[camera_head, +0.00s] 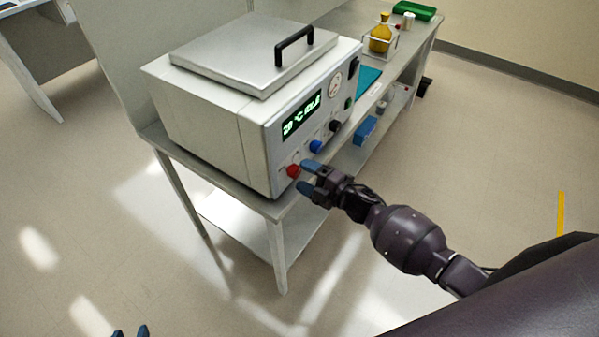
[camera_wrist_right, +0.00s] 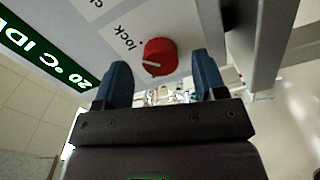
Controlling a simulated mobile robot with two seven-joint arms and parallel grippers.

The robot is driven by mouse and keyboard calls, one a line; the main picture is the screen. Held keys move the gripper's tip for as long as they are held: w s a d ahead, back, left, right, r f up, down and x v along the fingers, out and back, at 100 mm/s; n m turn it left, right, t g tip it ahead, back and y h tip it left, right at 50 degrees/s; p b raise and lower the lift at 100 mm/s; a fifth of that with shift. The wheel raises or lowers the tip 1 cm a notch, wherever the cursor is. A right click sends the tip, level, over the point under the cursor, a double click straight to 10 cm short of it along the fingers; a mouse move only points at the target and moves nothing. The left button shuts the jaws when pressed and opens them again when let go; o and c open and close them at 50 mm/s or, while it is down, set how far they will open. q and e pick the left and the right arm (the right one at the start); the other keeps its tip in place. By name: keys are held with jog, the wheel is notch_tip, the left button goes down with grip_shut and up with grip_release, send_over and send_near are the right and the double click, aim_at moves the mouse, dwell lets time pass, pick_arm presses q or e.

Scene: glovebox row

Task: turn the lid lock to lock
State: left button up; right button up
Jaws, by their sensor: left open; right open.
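The lid lock is a red round knob (camera_head: 293,170) at the lower corner of the white machine's front panel. In the right wrist view the red knob (camera_wrist_right: 160,52) shows a white pointer mark toward its lower left, with the printed word "lock" (camera_wrist_right: 127,38) to its upper left. My right gripper (camera_head: 308,177) is open just in front of the knob. In its wrist view the blue fingertips (camera_wrist_right: 162,80) are spread to either side below the knob, apparently not gripping it. My left gripper (camera_head: 130,332) is open, with only its blue fingertips showing at the bottom edge.
The white machine (camera_head: 205,125) has a steel lid (camera_head: 235,60) with a black handle, lying shut. A blue knob (camera_head: 316,146), a black knob (camera_head: 335,127) and a lit display (camera_head: 301,112) are on the same panel. The bench (camera_head: 152,135) continues to the back right.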

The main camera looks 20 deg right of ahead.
jog(key=v, duration=0.8)
jog(key=shift+s+d, duration=0.1)
jog(key=s+d+f+m+g+h, duration=0.1)
jog(key=s+d+f+m+h, duration=0.1)
jog(key=s+m+h, duration=0.3)
jog(key=s+d+f+m+g+h, duration=0.1)
jog(key=s+m+h, duration=0.5)
jog(key=s+m, duration=0.8)
notch_tip(320, 180, down, 3)
jog(key=shift+d+r+m+g, duration=0.25)
jog(key=shift+d+m, duration=0.25)
jog(key=shift+m, duration=0.7)
